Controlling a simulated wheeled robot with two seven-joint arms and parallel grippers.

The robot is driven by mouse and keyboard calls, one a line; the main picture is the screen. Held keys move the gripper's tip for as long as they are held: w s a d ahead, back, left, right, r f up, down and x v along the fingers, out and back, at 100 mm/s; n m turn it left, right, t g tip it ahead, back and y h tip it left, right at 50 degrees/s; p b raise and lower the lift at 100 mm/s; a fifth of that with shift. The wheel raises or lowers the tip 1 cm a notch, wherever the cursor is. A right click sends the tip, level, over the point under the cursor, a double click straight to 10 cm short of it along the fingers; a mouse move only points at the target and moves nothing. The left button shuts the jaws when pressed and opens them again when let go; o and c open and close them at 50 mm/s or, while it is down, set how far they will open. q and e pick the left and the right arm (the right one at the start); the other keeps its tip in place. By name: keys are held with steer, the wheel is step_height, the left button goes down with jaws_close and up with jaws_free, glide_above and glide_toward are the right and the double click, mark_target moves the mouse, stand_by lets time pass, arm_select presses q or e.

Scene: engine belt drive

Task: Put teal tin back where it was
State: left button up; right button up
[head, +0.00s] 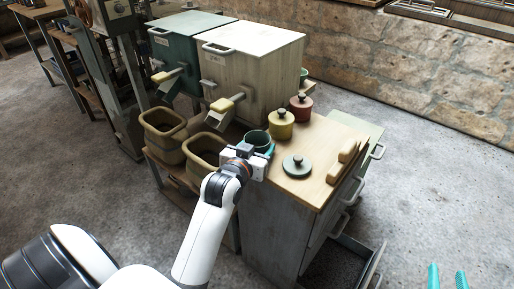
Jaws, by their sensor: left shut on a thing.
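The teal tin (257,136) is open at the top, with a dark inside. It is upright at the left edge of the wooden cabinet top (318,140). My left gripper (268,151) is shut on its near side, and my wrist hides its lower part. I cannot tell whether the tin rests on the top or hangs just above it. A grey-teal lid (296,167) with a dark knob lies flat to the right of the tin. My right gripper (447,278) shows only its two teal fingertips at the bottom right, apart and empty.
A yellow tin (281,125) and a red tin (301,108), both lidded, stand behind the teal tin. Wooden pieces (343,160) lie at the right edge. A lower drawer (340,265) is open. Two brown bins (163,131) and two dispensers (252,65) stand to the left.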

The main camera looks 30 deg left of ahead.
arm_select(q)
steer(key=o, duration=1.2)
steer(key=shift+f, duration=0.1)
steer(key=shift+c, duration=0.2)
steer(key=shift+s+r, duration=0.2)
steer(key=p+v, duration=0.3)
steer(key=v, duration=0.8)
steer(key=s+d+f+m+g+h, duration=0.2)
steer(key=d+f, duration=0.2)
steer(key=d, duration=0.2)
steer(key=s+d+f+m+g+h, duration=0.2)
steer(key=s+d+f+g+h, duration=0.1)
steer(key=d+f, duration=0.2)
steer(key=shift+s+d+f+m, duration=0.15)
steer(key=shift+s+d+m, duration=0.15)
steer(key=shift+d, duration=0.7)
arm_select(e)
steer(key=s+d+f+g+h, duration=0.2)
steer(key=s+f+g, duration=0.2)
steer(key=f+g, duration=0.2)
step_height(320, 180, down, 2)
steer(key=shift+s+d+f+g, duration=0.2)
steer(key=shift+s+d+g, duration=0.1)
steer(key=shift+s+d, duration=0.05)
